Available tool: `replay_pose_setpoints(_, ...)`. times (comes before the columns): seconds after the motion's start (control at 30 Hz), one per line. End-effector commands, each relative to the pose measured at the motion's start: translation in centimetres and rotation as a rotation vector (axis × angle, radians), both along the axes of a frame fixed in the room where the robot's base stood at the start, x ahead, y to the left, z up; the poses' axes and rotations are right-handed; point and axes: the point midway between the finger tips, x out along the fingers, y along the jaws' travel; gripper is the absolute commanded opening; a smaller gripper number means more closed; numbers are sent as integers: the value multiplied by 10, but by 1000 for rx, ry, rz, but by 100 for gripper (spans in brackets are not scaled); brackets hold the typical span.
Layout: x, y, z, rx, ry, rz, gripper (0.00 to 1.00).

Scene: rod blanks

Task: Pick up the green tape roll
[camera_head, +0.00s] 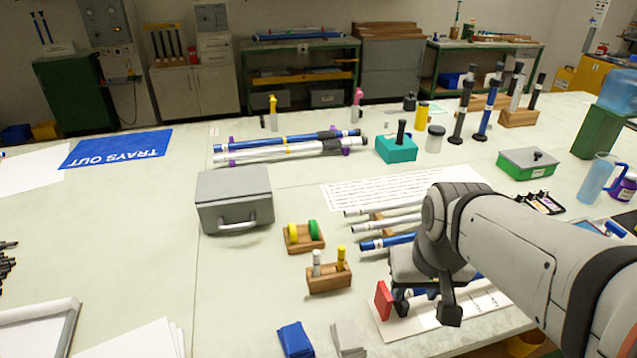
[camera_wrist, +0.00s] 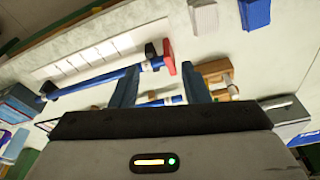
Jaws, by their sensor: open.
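The green tape roll (camera_head: 314,229) stands upright in a small wooden holder (camera_head: 304,246), to the right of a yellow tape roll (camera_head: 292,232) in the same holder. My gripper (camera_head: 425,308) is at the lower right of the head view, well to the right of the holder and nearer the front. Its fingers are apart with nothing held between them. In the wrist view the two fingers (camera_wrist: 160,78) also stand apart. I cannot make out the green roll in the wrist view.
A wooden stand (camera_head: 329,280) with a white and a yellow marker is just in front of the tape holder. A grey box (camera_head: 234,199) stands behind left. Rods (camera_head: 385,241) lie to the right. A red block (camera_head: 383,300) is beside my gripper. The table's left middle is clear.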

Motion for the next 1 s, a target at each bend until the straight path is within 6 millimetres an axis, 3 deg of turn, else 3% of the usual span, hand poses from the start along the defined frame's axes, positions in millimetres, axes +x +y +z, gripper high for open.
replay_pose_setpoints(0.2,81,23,25,-1,50,52,42)
replay_pose_setpoints(0.43,180,64,22,-6,104,123,42)
replay_pose_setpoints(0.7,276,127,-25,-17,166,202,42)
replay_pose_setpoints(0.83,304,154,-54,-22,190,232,42)
replay_pose_setpoints(1.0,324,176,-81,-28,207,255,42)
